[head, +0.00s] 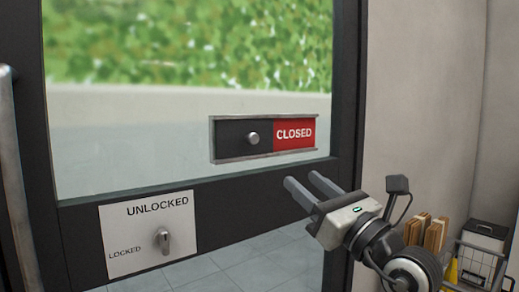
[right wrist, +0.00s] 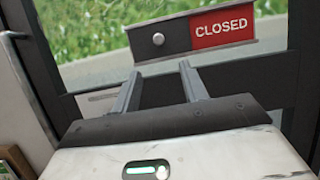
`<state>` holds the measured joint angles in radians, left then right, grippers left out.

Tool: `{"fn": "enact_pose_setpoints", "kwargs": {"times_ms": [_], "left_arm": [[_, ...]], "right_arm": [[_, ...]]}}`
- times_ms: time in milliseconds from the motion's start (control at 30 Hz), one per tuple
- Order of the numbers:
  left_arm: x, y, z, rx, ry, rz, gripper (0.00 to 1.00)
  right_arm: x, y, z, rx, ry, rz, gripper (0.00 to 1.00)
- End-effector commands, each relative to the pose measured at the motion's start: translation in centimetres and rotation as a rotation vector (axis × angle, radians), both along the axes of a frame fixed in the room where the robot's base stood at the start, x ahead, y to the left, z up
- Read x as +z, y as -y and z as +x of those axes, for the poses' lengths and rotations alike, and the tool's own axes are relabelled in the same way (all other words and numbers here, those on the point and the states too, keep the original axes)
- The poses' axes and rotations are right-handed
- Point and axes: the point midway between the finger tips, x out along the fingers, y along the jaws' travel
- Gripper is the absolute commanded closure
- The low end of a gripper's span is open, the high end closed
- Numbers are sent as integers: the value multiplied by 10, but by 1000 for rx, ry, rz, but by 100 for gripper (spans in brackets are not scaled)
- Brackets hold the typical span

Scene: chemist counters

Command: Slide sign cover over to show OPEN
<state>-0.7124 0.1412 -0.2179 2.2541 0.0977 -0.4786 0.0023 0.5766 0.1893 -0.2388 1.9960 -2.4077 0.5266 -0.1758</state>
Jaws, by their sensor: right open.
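The sign (head: 264,159) is a metal frame on the door's glass. Its dark sliding cover (head: 232,142), with a round silver knob (head: 253,138), sits over the left part. A red panel reading CLOSED (head: 295,133) shows on the right. The right wrist view also shows the knob (right wrist: 158,39) and the red CLOSED panel (right wrist: 222,28). My right gripper (head: 303,181) is open and empty, below and to the right of the sign, apart from the knob. In the right wrist view its fingers (right wrist: 160,75) point up toward the sign. My left gripper is not in view.
A lock plate (head: 120,240) reading UNLOCKED and LOCKED, with a silver key-like turn (head: 162,241), is at lower left. A vertical metal bar handle (head: 15,180) is at the far left. Wooden blocks (head: 427,232) and a wheeled cart (head: 483,247) stand at right.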

Motion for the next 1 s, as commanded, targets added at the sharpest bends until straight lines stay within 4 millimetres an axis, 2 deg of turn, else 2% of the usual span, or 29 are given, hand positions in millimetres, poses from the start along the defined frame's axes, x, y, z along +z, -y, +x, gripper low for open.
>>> {"fn": "enact_pose_setpoints", "kwargs": {"times_ms": [600,800,1000], "left_arm": [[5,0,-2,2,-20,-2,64],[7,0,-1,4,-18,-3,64],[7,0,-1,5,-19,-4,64]], "right_arm": [[48,-67,91,2,-2,3,56],[57,-79,109,2,-1,4,56],[58,-83,114,2,-2,4,56]]}}
